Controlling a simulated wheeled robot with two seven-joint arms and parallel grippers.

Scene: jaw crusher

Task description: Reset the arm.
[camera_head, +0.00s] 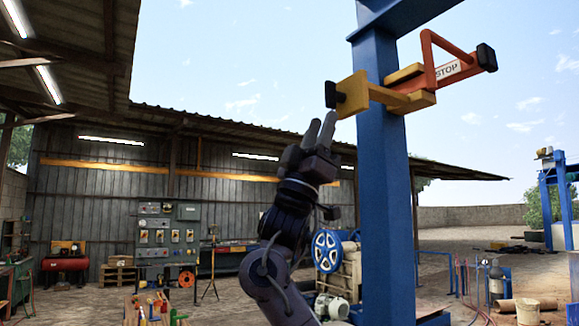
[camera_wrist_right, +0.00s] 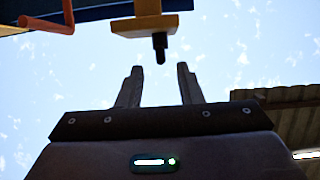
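My right arm reaches up in the middle of the head view. My right gripper (camera_head: 321,128) points upward, just left of the blue post. In the right wrist view my right gripper (camera_wrist_right: 160,88) has its two fingers apart with only sky between them. A yellow block with a black knob (camera_head: 334,95) sits on the post above the fingertips. In the wrist view the black knob (camera_wrist_right: 160,48) hangs beyond the fingers, apart from them. A red lever marked STOP (camera_head: 447,70) extends to the right of the yellow bracket and ends in a black grip (camera_head: 487,57). My left gripper is not in view.
The blue post (camera_head: 386,200) stands close to the right of my right arm. A blue wheel (camera_head: 328,251) on a machine is behind the arm. A control panel (camera_head: 167,230) stands by the shed wall. Open sky surrounds the lever.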

